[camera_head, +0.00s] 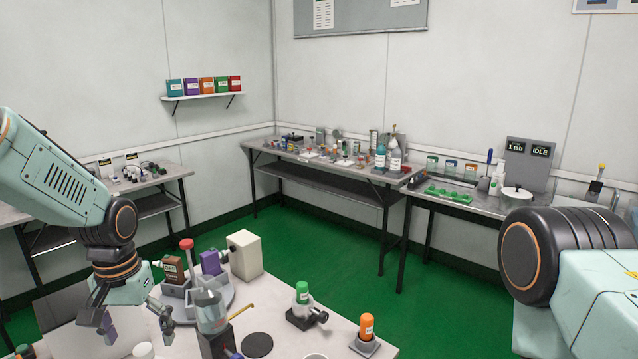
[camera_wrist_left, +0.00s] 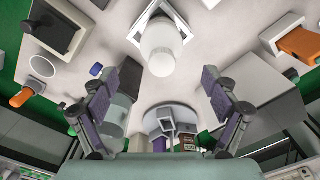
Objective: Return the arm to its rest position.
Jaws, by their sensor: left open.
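My left arm (camera_head: 60,185) comes in from the left in the head view and bends down over the near table. My left gripper (camera_head: 137,325) hangs above the table's left part, fingers spread. In the left wrist view the gripper (camera_wrist_left: 157,82) shows its two purple-padded fingers wide apart, with nothing held between them. A white cylinder (camera_wrist_left: 160,48) stands ahead of the gap, apart from the fingers. My right arm (camera_head: 570,260) shows at the right edge of the head view; its gripper is out of view.
The near table (camera_head: 275,325) holds a grey round holder (camera_head: 225,290), a cream box (camera_head: 244,254), a green-capped bottle (camera_head: 302,293) and an orange bottle (camera_head: 366,326). The holder stands close to the left gripper's right. Benches line the walls; green floor (camera_head: 330,245) between is clear.

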